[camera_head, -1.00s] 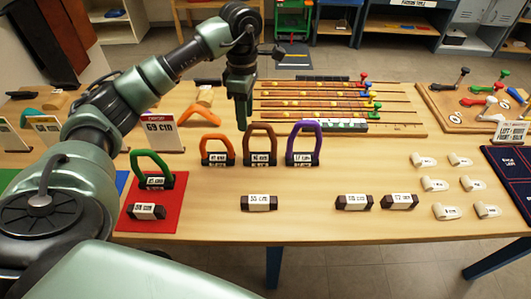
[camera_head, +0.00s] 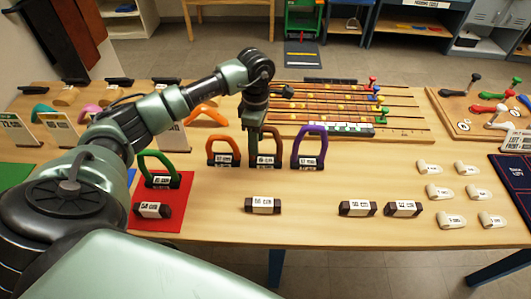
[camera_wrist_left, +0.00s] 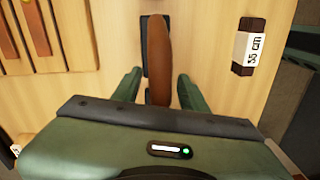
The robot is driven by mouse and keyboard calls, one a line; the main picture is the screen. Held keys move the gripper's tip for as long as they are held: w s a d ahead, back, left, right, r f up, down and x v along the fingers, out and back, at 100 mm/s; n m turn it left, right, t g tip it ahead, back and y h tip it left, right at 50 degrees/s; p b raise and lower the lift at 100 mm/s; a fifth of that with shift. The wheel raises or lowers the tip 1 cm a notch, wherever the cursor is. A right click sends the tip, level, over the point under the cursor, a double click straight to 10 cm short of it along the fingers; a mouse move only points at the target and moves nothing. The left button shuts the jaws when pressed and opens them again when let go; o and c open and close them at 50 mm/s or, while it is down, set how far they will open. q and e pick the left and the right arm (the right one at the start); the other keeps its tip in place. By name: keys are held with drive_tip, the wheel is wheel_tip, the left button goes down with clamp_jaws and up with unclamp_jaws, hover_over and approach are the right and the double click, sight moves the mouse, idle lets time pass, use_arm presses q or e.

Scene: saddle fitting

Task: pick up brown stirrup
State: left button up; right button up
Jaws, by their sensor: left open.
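The brown stirrup (camera_head: 278,140) stands upright on the table, between the orange stirrup (camera_head: 223,148) and the purple stirrup (camera_head: 309,147). It has a dark base with a white label. My left gripper (camera_head: 254,142) is down at the stirrup and hides part of its arch in the head view. In the left wrist view the brown arch (camera_wrist_left: 158,55) runs between the two green fingers of my left gripper (camera_wrist_left: 159,88). The fingers are open, with a visible gap on each side of the arch. My right gripper is not in view.
A green stirrup (camera_head: 158,168) stands on a red mat (camera_head: 178,196) at the left. Labelled dark-ended blocks (camera_head: 263,205) lie along the front. Several white pieces (camera_head: 439,192) lie at the right. Racks of rulers (camera_head: 330,105) lie behind. The table between stirrups and front blocks is clear.

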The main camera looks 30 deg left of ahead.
use_arm(q)
drive_tip(key=shift+c, duration=0.3)
clamp_jaws()
idle(1.1)
